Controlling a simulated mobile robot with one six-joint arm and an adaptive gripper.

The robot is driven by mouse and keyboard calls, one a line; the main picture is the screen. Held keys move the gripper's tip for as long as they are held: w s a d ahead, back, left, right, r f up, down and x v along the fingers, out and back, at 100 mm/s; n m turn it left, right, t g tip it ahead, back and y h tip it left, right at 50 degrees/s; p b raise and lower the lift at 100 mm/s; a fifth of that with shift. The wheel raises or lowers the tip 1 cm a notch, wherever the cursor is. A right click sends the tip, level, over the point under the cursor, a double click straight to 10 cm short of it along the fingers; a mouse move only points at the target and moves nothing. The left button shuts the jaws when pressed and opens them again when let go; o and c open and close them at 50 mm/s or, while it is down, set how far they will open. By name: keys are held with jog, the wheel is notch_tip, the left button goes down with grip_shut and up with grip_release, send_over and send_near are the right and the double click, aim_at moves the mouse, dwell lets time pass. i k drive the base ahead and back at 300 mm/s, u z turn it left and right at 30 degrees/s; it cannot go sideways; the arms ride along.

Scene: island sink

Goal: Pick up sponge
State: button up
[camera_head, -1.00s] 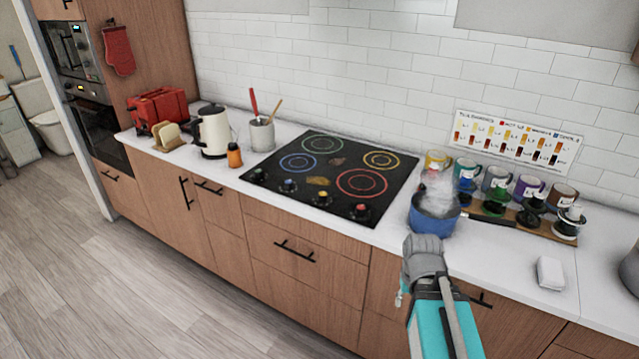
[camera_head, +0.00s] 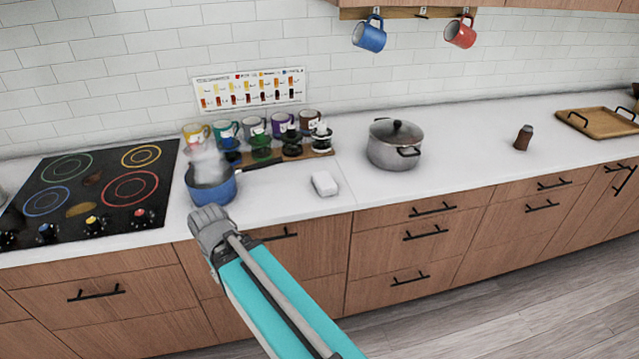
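A small white block with rounded edges (camera_head: 325,183) lies on the white counter, right of the blue pot. I cannot tell whether it is the sponge, and nothing else in view is clearly a sponge. My gripper (camera_head: 208,220) is in front of the counter's edge, just below the blue pot in the picture. It is apart from the white block, to its lower left. Its fingers are seen from behind, so whether they are open or shut is hidden.
The steaming blue pot (camera_head: 212,188) has its handle reaching right, behind the white block. Several mugs and jars stand behind it on a wooden board (camera_head: 293,156). A lidded grey pot (camera_head: 395,145) stands right of the block. The cooktop (camera_head: 95,190) is left.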

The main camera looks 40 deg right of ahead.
aim_at(323, 182)
jog(key=u, duration=1.05)
jog(key=k, duration=0.4)
jog(key=z, duration=1.35)
